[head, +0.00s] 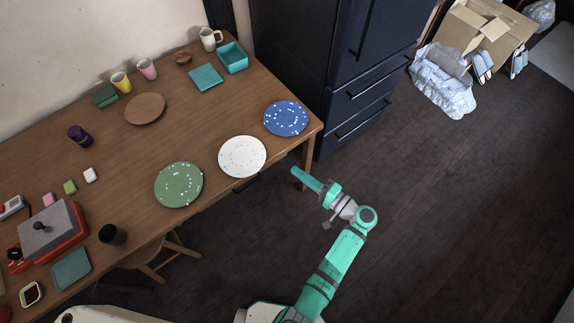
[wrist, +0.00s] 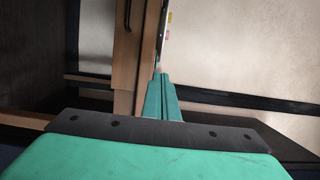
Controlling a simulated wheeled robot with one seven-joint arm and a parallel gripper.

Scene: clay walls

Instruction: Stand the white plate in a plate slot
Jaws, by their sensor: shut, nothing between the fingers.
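The white speckled plate (head: 242,156) lies flat near the front edge of the wooden table (head: 222,107), between a green plate (head: 179,185) and a blue plate (head: 286,118). My gripper (head: 295,171) is off the table's front right corner, to the right of the white plate and apart from it. In the wrist view my gripper's fingers (wrist: 161,97) are together with nothing between them, pointing toward the table's edge and leg. The white plate cannot be made out in the wrist view. I see no plate slot that I can identify.
Cups, a brown round plate (head: 145,109), a teal box (head: 232,57) and a red appliance (head: 52,236) stand on the table. A stool (head: 155,262) is partly under it. Dark drawers (head: 364,100) stand beyond the right end.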

